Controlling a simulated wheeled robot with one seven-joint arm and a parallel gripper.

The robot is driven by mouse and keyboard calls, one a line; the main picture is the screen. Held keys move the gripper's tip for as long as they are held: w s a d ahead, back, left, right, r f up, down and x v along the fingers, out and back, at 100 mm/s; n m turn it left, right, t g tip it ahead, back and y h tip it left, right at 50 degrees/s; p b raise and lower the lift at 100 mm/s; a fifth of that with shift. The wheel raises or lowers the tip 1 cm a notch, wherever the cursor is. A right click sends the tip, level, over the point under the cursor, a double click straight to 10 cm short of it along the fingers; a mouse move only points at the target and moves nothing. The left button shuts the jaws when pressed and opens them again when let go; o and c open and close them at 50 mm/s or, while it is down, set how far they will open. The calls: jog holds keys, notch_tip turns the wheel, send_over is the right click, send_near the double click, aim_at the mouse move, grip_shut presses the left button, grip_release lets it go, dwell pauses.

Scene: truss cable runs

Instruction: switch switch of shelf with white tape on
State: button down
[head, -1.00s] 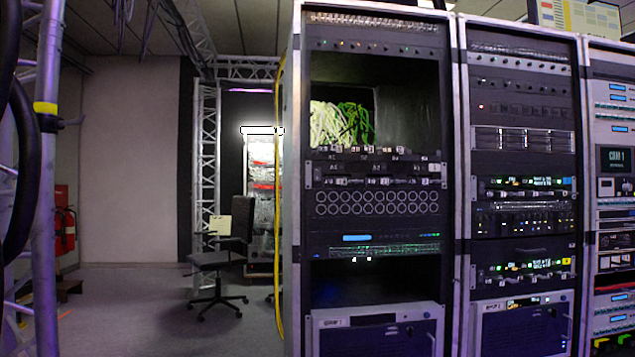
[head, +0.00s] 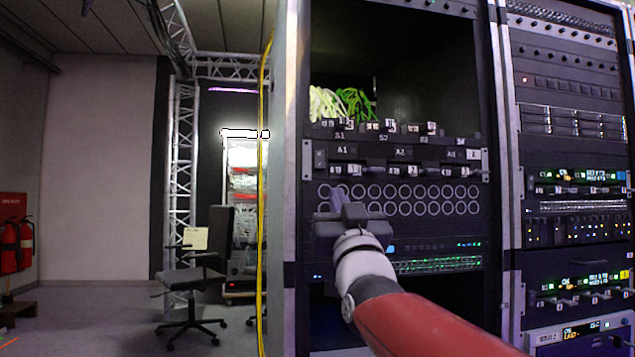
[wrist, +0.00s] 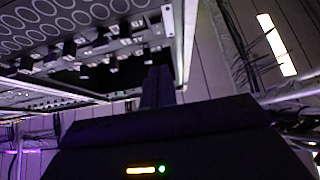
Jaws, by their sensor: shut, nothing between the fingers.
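The shelf panel (head: 390,160) in the near rack carries a row of small black switches with white tape-like labels; the wrist view shows such switches (wrist: 125,31) close up. Above it, a second row of labelled switches (head: 378,126) runs along a black ledge. I cannot tell on from off for single switches. My gripper (head: 334,194) is shut and empty, in front of the panel of round ports, just below the left part of the labelled row. In the wrist view its dark fingers (wrist: 157,82) point up toward the switch row, and contact cannot be made out.
The round-port panel (head: 440,197) lies under the switches. A bundle of white and green cables (head: 345,104) hangs in the open bay above. A second rack (head: 570,190) stands at right. A yellow cable (head: 262,210) runs down the left rack edge. An office chair (head: 195,282) stands on open floor at left.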

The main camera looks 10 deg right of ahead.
jog(key=shift+r, duration=0.2)
jog(key=p, duration=0.4)
send_near(320, 162)
notch_tip(320, 162, up, 4)
jog(key=w, duration=0.3)
jog(key=shift+w+f+p, duration=0.1)
jog(key=shift+w+p, duration=0.25)
jog(key=shift+w+f, duration=0.1)
jog(key=shift+w, duration=0.4)
